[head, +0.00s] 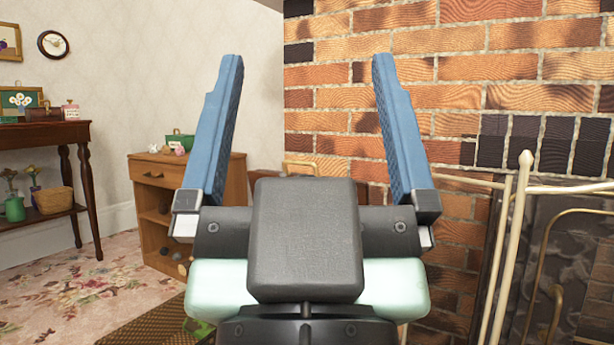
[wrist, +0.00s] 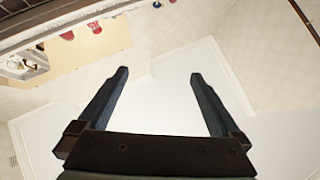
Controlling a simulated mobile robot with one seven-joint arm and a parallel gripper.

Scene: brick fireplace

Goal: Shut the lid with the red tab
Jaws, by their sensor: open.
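My gripper (head: 307,85) fills the middle of the head view. Its two blue fingers are wide apart with nothing between them. It also shows in the wrist view (wrist: 160,75), open and empty in front of pale wall surfaces. I cannot make out a lid with a red tab in either view. Small red items (wrist: 92,27) show at the upper left of the wrist view, too small to name.
A wooden cabinet (head: 148,202) with a green container (head: 180,140) on top stands left of my gripper. A dark side table (head: 82,137) is farther left. A brick wall (head: 470,70) and a cream metal fireplace screen (head: 518,210) are on the right. Patterned carpet (head: 70,270) lies open at left.

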